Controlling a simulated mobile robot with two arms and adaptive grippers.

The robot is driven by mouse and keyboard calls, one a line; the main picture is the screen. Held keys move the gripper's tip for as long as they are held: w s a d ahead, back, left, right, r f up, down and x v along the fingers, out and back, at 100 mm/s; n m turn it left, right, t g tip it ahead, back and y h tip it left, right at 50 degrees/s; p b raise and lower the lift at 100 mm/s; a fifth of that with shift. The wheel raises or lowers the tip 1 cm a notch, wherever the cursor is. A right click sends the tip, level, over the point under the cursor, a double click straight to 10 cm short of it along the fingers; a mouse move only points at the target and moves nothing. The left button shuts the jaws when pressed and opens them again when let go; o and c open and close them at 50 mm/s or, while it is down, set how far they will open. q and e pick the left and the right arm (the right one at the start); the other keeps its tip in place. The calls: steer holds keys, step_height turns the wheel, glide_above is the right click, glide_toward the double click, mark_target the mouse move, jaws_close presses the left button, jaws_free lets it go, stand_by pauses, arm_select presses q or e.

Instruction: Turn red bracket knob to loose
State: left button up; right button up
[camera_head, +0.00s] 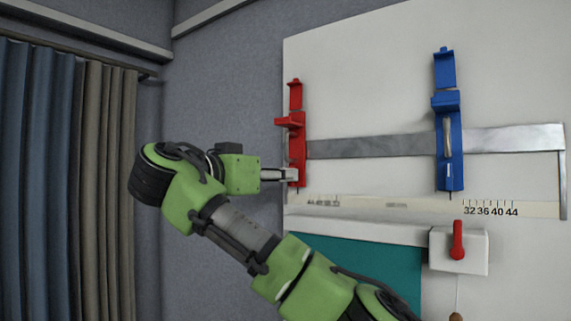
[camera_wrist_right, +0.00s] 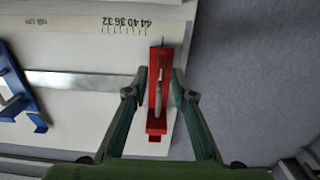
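The red bracket (camera_head: 296,125) is at the left end of the horizontal metal bar on the white board. In the right wrist view the red bracket (camera_wrist_right: 156,128) stands upright in the picture, with a slim greyish knob or lever (camera_wrist_right: 158,97) along its middle. My right gripper (camera_head: 291,174) reaches the bracket's lower part from the left and hides some of it. In the right wrist view my right gripper (camera_wrist_right: 158,80) is open, with one finger on each side of the bracket and its knob. Gaps show between the fingers and the knob. My left gripper is not in view.
A blue bracket (camera_head: 448,150) sits farther right on the metal bar (camera_head: 370,145). A printed scale strip (camera_head: 400,205) runs below. A white box with a red lever (camera_head: 457,240) is at lower right. Curtains (camera_head: 65,180) hang at left; the wall stretch between is clear.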

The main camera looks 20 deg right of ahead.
steer(key=shift+p+x, duration=0.4)
steer(key=shift+x, duration=0.85)
steer(key=shift+w, duration=0.1)
jaws_close()
